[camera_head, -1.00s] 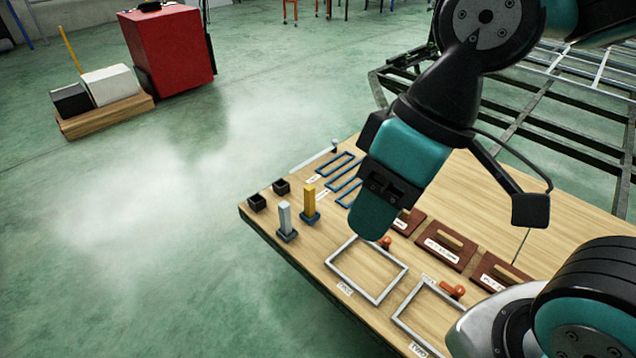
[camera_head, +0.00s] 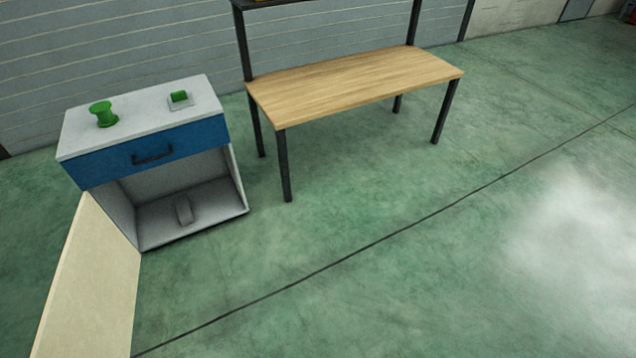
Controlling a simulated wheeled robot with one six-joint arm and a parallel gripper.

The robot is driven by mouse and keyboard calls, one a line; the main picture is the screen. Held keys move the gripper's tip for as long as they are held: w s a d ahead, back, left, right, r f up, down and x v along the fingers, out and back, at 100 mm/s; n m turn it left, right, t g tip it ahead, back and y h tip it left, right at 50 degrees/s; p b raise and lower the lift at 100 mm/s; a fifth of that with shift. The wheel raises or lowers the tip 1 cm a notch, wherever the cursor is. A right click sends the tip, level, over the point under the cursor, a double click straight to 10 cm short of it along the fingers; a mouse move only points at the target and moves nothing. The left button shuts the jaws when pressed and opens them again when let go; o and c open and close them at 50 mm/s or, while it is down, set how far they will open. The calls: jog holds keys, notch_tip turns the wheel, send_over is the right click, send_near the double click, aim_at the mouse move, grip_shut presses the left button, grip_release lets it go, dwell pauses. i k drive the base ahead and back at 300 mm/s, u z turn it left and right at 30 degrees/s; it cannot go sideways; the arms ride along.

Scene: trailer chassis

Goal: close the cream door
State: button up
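The cream door (camera_head: 92,285) stands wide open at the lower left. It swings out from the left side of a white cabinet (camera_head: 118,196) and its near end runs toward the bottom of the view. The cabinet's lower compartment is open to view, with a small grey object (camera_head: 184,210) on its floor. Above it is a blue drawer front (camera_head: 195,141) with a dark handle (camera_head: 152,154), and it looks shut. My gripper is not in the current view.
A green spool-like object (camera_head: 103,114) and a small green block on a pale base (camera_head: 179,98) stand on the cabinet top. A wooden table (camera_head: 355,84) with dark legs stands to its right. The green floor in front and to the right is clear.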

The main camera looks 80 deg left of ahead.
aim_at(89, 312)
jog(key=k, duration=1.75)
jog(key=u, duration=2.1)
jog(key=k, duration=0.35)
jog(key=u, duration=1.95)
